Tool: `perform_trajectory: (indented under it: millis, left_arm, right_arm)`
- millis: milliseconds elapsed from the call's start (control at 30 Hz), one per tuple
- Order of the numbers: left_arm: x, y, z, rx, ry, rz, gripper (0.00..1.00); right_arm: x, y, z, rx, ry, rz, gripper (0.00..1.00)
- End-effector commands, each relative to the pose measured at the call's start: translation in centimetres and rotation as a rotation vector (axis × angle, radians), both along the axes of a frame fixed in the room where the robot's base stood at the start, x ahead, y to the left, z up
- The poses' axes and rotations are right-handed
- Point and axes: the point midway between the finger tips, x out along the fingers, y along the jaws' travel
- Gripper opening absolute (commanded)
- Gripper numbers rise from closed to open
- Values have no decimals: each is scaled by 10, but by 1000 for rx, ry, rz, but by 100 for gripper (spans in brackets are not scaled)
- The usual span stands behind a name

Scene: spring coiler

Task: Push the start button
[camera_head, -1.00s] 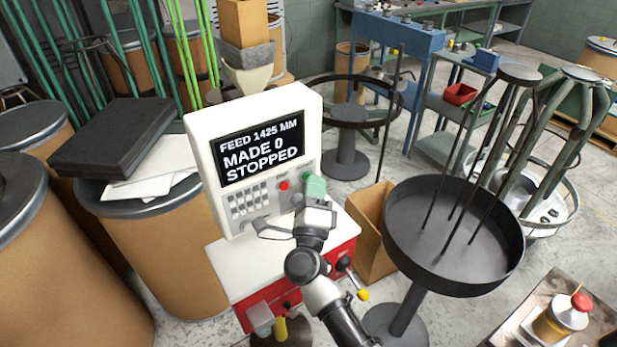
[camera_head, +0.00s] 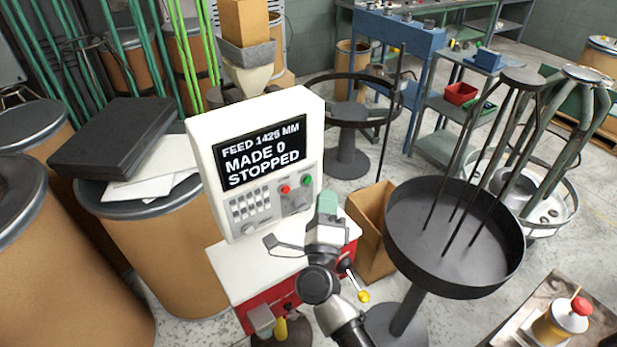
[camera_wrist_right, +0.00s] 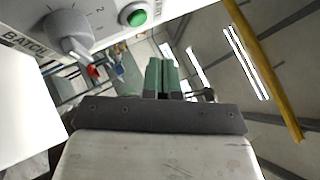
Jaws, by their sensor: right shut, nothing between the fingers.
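The control panel (camera_head: 262,207) stands on the white and red machine, its screen (camera_head: 262,155) reading "FEED 1425 MM, MADE 0, STOPPED". A green button (camera_head: 307,181) is at the panel's right edge, beside a red button (camera_head: 285,190). My right gripper (camera_head: 327,201) is shut and empty, in front of and below the green button, apart from it. In the right wrist view the green button (camera_wrist_right: 136,17) shows at top, up and left of the green fingertips (camera_wrist_right: 162,75). My left gripper is not in view.
A grey knob (camera_wrist_right: 68,32) marked "BATCH" sits beside the green button. A round dark tray (camera_head: 455,230) on a stand is to the right, with a cardboard box (camera_head: 372,220) between. Brown drums (camera_head: 160,230) crowd the left.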

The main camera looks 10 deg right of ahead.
Motion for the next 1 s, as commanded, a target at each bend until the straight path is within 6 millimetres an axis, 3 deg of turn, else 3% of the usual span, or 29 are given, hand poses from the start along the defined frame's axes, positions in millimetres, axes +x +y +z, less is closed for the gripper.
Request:
perform_trajectory:
  millis: [267,1000]
  left_arm:
    - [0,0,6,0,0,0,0]
    - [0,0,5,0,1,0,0]
  right_arm:
    - [-20,-7,0,-2,0,0,0]
    - [-20,-7,0,-1,0,0,0]
